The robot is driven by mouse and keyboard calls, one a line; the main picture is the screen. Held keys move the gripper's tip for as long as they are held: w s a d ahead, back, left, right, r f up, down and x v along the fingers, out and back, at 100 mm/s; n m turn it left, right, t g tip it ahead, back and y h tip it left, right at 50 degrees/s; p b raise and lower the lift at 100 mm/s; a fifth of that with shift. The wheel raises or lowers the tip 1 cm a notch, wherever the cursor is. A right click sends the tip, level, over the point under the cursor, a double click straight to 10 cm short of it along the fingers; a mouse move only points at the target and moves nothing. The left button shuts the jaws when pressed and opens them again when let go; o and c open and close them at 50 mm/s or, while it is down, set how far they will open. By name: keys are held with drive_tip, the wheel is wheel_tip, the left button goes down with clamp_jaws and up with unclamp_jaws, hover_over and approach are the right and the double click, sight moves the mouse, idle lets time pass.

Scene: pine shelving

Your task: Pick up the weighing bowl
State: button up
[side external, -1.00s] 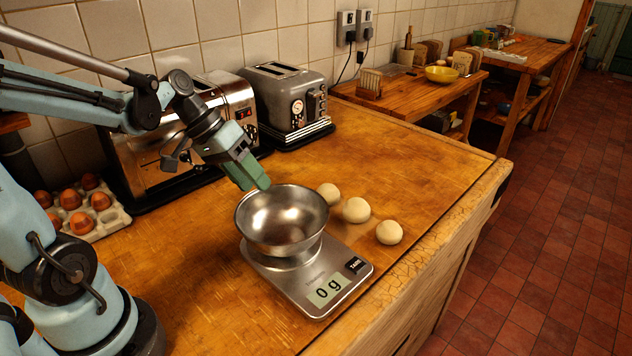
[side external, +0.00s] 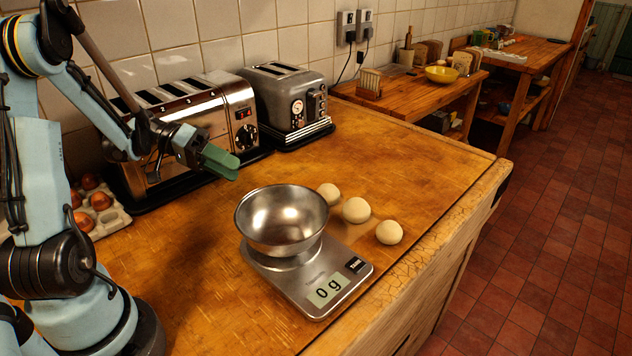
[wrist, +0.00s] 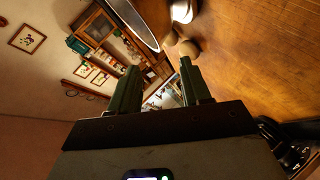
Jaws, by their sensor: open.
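The weighing bowl (side external: 282,220) is a shiny steel bowl, upright on the platform of a silver kitchen scale (side external: 285,285) whose display reads 0 g. In the wrist view a curved metal edge at the top looks like the bowl's rim (wrist: 137,24). My gripper (side external: 233,166) has green fingers and is in the air, up and left of the bowl in the side view, apart from it. In the wrist view its two fingers (wrist: 157,72) stand apart with nothing between them.
Several dough balls (side external: 356,210) lie right of the bowl. Two toasters, one chrome (side external: 200,118) and one grey (side external: 287,103), stand along the tiled wall behind my gripper. An egg tray (side external: 107,218) is at left. The counter's far right is clear.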

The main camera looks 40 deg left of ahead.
sight(275, 190)
drive_tip(key=x, duration=0.9)
drive_tip(key=shift+a, duration=0.1)
